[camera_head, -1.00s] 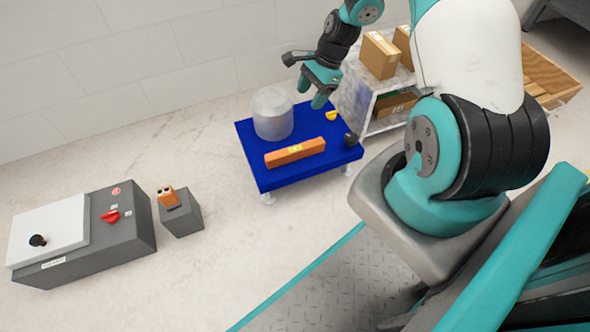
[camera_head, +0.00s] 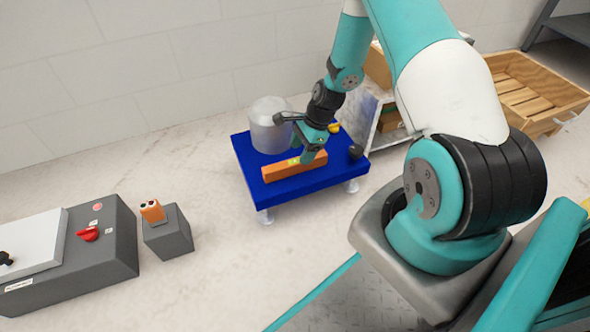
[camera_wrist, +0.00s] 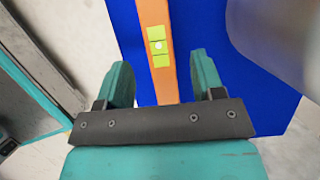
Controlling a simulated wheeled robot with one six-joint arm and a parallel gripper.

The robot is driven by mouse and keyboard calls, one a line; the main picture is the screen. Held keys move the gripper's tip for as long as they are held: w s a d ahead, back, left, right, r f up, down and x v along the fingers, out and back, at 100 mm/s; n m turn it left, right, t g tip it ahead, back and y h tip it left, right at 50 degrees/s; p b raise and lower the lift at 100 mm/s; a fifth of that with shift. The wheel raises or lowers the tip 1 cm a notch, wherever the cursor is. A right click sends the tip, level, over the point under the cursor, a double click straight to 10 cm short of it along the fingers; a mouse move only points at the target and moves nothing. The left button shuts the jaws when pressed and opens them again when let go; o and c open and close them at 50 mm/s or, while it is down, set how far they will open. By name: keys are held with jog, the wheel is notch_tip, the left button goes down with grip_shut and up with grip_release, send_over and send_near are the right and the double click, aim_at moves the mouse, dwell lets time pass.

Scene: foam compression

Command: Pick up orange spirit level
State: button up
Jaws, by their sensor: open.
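The orange spirit level (camera_head: 277,172) lies flat on the blue table (camera_head: 300,184) near its front side. It also shows in the wrist view (camera_wrist: 163,85), with yellow-green vials, running between my two fingers. My gripper (camera_head: 306,156) is just above the level, near its middle to right part, and covers some of it. In the wrist view my gripper (camera_wrist: 160,78) is open, with one teal finger on each side of the level and a gap on both sides. I cannot tell how high the fingertips are above it.
A translucent cylinder (camera_head: 268,128) stands on the table behind the level, close to my gripper. A yellow piece (camera_head: 334,128) and a dark round object (camera_head: 355,151) are at the table's right. A grey control box (camera_head: 90,255) stands on the floor at left.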

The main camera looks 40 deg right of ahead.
aim_at(296, 160)
jog(key=b+x, duration=0.4)
jog(key=x, duration=0.1)
jog(key=shift+f, duration=0.1)
jog(key=shift+c, duration=0.3)
grip_shut()
